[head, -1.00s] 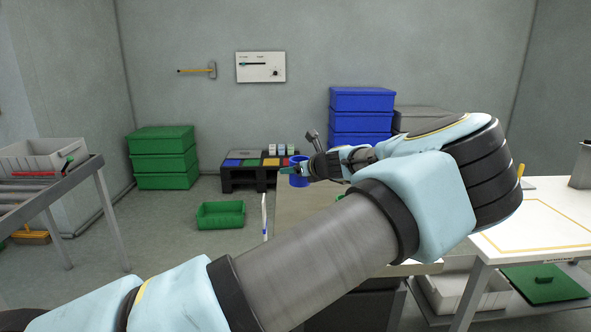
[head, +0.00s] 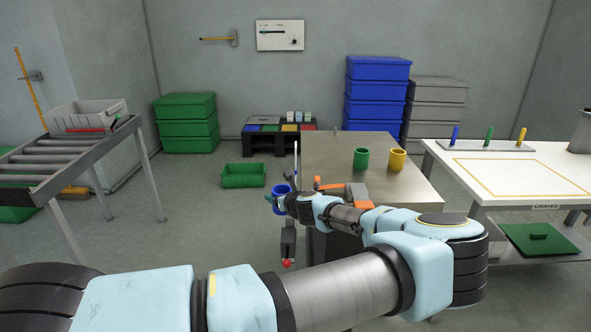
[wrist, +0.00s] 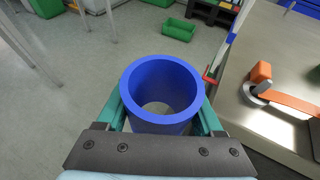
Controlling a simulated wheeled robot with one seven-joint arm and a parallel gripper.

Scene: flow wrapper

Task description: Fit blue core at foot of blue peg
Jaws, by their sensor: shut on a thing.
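The blue core (wrist: 161,75) is a hollow blue ring. My gripper (wrist: 162,105) is shut on it, with a teal finger on either side, and its bore faces the wrist camera. In the head view the blue core (head: 281,190) is held off the left edge of the metal table, above the floor. The blue peg (head: 455,135) stands upright at the left end of a grey bar on the white table at the right, far from my gripper. A green peg (head: 489,135) and a yellow peg (head: 521,136) stand beside it.
A green core (head: 361,158) and a yellow core (head: 397,159) stand on the metal table (head: 335,150). An orange-handled tool (head: 352,192) lies near its front left. A roller conveyor (head: 75,155) stands at the left. Open floor lies between.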

